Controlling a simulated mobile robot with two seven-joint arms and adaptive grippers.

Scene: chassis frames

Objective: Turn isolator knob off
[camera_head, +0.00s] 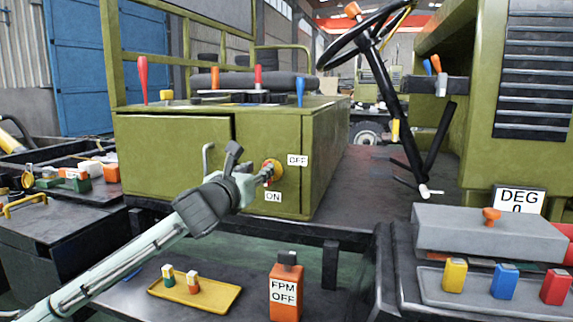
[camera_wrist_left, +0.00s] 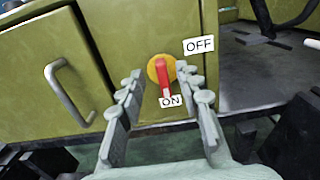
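The isolator knob (camera_wrist_left: 164,76) is a red handle on a round yellow base, on the front face of the green box. In the left wrist view the handle points down toward the ON label (camera_wrist_left: 171,101), and the OFF label (camera_wrist_left: 199,46) is up and to the right. The knob (camera_head: 272,173) is partly covered by my gripper in the head view. My left gripper (camera_wrist_left: 157,75) is open, with one finger on each side of the knob. Whether the fingers touch the knob, I cannot tell. My right gripper is not in view.
A metal door handle (camera_wrist_left: 69,93) sticks out left of the knob. Below are a yellow tray (camera_head: 222,302) with small parts and an orange FPM OFF block (camera_head: 286,292). A grey box with an orange knob (camera_head: 491,215) stands at the right. A steering wheel (camera_head: 362,35) is behind.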

